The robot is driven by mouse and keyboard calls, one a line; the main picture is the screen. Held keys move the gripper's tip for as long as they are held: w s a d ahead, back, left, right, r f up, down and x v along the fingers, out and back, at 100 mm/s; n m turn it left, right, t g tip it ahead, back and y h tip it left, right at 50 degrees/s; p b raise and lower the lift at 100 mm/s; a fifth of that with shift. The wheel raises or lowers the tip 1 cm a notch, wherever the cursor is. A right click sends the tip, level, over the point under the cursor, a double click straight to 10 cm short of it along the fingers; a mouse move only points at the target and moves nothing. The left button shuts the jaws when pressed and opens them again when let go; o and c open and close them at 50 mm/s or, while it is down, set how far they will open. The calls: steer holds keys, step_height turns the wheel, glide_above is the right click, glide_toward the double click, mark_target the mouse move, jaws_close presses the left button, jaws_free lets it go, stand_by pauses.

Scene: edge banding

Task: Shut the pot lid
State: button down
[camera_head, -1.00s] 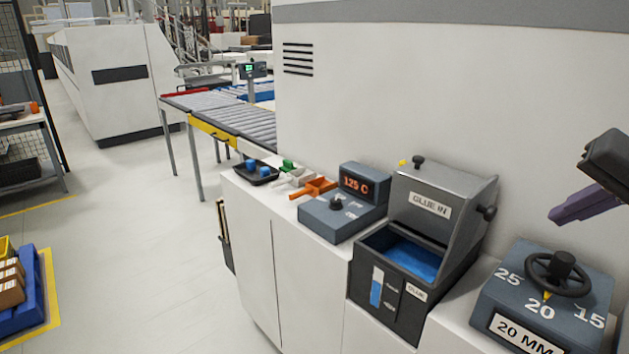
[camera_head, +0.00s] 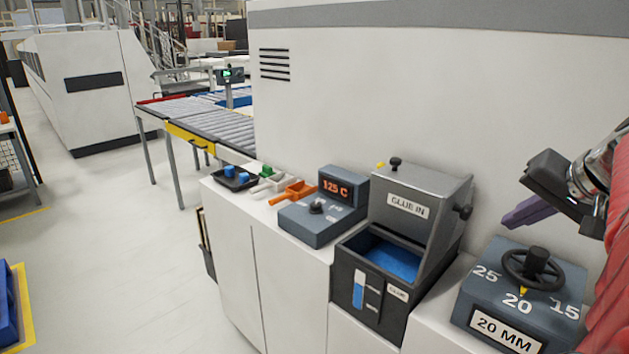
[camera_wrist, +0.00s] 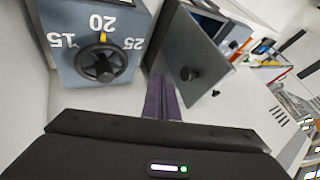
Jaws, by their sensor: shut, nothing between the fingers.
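The glue pot (camera_head: 350,290) is a dark box set in the white counter, with blue glue (camera_head: 385,260) visible inside. Its grey lid (camera_head: 415,205), marked GLUE IN, stands raised and tilted back, with a dark knob (camera_head: 463,212) on its right side. My gripper (camera_head: 516,216) is in the air to the right of the lid, above the dial box, apart from both. Its purple fingers are shut and empty. In the wrist view my gripper (camera_wrist: 163,98) points toward the lid (camera_wrist: 190,65) and its knob (camera_wrist: 190,73).
The dial box (camera_head: 520,295), marked 20 MM, with a black handwheel, stands right of the pot. A temperature box (camera_head: 322,215) reading 125 C stands to the left. Orange and white scoops and a black tray (camera_head: 236,179) lie farther left. A white machine wall rises behind.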

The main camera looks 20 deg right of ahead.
steer(key=w+a+f, duration=0.1)
steer(key=w+f, duration=0.1)
steer(key=w, duration=0.4)
steer(key=shift+a+f, duration=0.15)
steer(key=shift+f, duration=0.05)
steer(key=shift+s, duration=0.1)
steer(key=shift+a, duration=0.1)
steer(key=shift+w, duration=0.2)
